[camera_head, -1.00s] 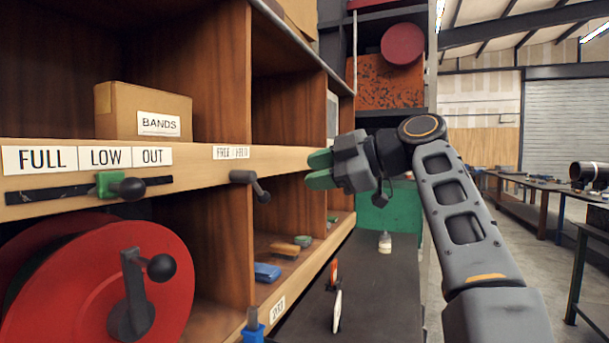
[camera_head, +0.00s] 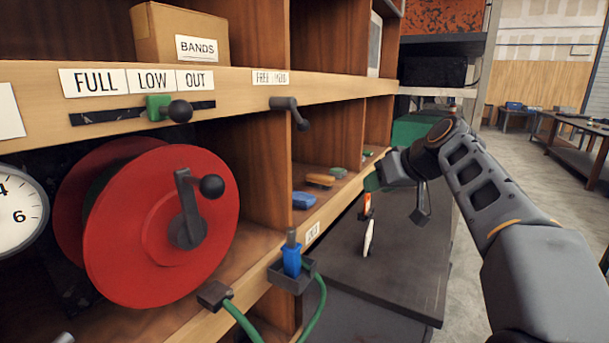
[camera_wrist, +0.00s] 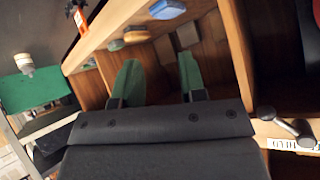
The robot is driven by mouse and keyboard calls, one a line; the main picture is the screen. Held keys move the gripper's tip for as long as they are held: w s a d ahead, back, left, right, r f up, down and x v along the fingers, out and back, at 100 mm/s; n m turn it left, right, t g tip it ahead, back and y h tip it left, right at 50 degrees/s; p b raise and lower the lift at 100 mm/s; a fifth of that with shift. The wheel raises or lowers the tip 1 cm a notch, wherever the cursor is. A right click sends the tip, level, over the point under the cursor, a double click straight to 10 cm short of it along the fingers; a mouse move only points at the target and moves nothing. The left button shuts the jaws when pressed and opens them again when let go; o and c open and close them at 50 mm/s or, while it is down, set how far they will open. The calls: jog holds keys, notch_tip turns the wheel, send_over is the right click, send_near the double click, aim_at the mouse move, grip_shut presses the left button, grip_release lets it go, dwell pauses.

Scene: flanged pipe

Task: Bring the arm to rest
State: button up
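My gripper (camera_head: 372,182) is at the end of my arm, which reaches in from the right in the head view. It is in front of the shelf's right part, above the dark bench top. In the wrist view my gripper (camera_wrist: 157,80) shows two green fingers spread apart with nothing between them. The wooden shelf interior lies beyond the fingers. My arm hides part of the bench and the green box behind it.
The wooden shelf holds a red reel (camera_head: 160,225), a lever (camera_head: 290,112), a slider with a green block (camera_head: 158,107) and a BANDS box (camera_head: 180,35). A blue plug (camera_head: 292,258) stands at the front edge. A dark bench (camera_head: 385,260) is below; open floor lies right.

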jog(key=s+d+f+m+g+h+p, duration=0.1)
jog(key=s+f+m+g+h+p, duration=0.3)
jog(key=s+f, duration=0.95)
jog(key=s+a+f+h+p, duration=0.1)
jog(key=s+f+p, duration=0.3)
jog(key=s, duration=0.5)
jog(key=shift+f+h, duration=0.4)
jog(key=shift+f, duration=0.25)
jog(key=shift+s, duration=0.1)
